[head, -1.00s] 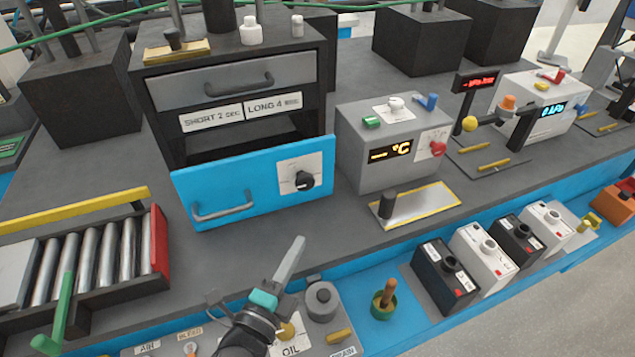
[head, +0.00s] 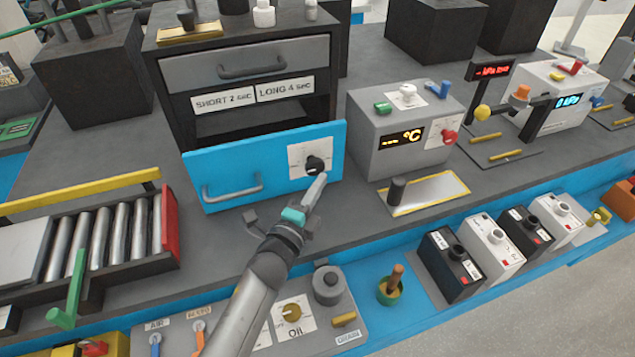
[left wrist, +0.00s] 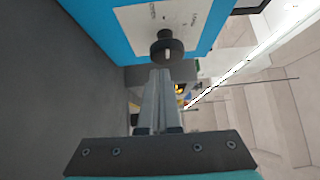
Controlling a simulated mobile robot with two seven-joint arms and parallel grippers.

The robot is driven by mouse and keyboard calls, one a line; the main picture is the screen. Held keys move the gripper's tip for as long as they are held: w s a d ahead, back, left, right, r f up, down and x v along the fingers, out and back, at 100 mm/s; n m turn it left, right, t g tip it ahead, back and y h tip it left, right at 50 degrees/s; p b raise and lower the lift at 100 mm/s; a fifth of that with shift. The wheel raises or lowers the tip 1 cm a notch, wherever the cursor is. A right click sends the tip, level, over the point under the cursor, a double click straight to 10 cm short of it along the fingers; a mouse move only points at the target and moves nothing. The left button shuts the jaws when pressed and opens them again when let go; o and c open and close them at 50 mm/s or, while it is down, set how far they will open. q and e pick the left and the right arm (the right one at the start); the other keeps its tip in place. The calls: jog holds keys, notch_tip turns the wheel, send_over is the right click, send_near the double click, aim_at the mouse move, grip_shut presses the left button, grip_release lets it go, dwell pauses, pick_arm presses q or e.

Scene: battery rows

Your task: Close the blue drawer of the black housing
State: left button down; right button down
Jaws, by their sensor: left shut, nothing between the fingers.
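The black housing (head: 160,90) stands at the back left of the table in the head view. Its blue drawer (head: 265,176) is pulled out below a dark open gap and has a grey handle (head: 232,187) at left and a black knob (head: 315,164) on a white plate at right. My left gripper (head: 318,184) is shut and empty, its fingertips just in front of the drawer's right part, below the knob. In the left wrist view, the shut fingers (left wrist: 158,85) point toward the knob (left wrist: 167,48); I cannot tell if they touch. My right gripper is out of view.
A grey temperature box (head: 402,130) stands right of the drawer. A roller conveyor (head: 90,240) lies at left. Several battery blocks (head: 490,245) and a control panel with an oil knob (head: 291,311) line the front edge.

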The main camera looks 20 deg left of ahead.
aim_at(301, 150)
pick_arm(q)
jog(key=shift+w+a, duration=0.2)
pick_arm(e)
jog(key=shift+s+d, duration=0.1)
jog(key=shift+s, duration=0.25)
pick_arm(q)
jog(key=shift+w, duration=0.1)
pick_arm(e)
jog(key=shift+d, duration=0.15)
